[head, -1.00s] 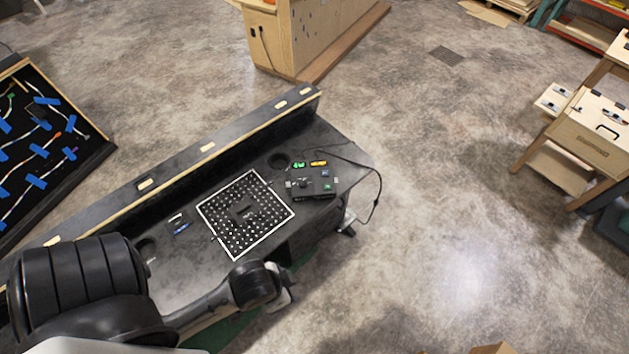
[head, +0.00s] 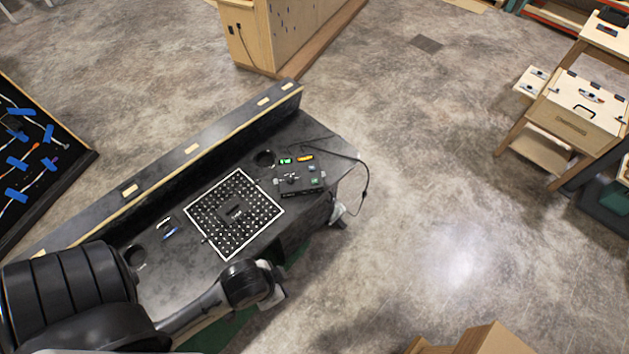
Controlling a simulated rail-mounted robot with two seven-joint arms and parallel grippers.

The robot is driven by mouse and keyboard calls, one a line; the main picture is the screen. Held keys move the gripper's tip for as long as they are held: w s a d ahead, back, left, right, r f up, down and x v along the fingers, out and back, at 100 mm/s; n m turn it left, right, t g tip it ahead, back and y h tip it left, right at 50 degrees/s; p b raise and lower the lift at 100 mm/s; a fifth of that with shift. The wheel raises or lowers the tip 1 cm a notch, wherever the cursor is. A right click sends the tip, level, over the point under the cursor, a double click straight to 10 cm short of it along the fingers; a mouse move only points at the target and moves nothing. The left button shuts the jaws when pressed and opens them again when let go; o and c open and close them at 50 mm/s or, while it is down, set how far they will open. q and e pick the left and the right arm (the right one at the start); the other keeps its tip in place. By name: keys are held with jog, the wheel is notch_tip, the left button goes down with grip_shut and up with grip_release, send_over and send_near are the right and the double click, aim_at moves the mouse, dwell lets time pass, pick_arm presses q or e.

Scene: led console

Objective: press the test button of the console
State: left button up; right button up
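The console (head: 299,180) is a small dark box near the right end of the black workbench (head: 178,271). Small knobs and a green-lit spot show on its top; I cannot tell which part is the test button. A green display and an orange one sit just behind it. A white-bordered perforated panel (head: 224,247) lies left of the console. My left arm comes in from the lower left and ends over the bench's front edge, apart from the console. Its gripper fingers are not clearly seen. My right gripper is not in view.
A raised ledge (head: 150,188) runs along the bench's back. A black cable (head: 365,175) hangs off the right end. A wooden cabinet (head: 262,38) stands behind, a wooden stand (head: 570,115) at the right, and a cardboard box (head: 490,341) at the bottom. Open floor lies right of the bench.

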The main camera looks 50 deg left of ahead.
pick_arm(q)
grip_shut()
dwell(1.4)
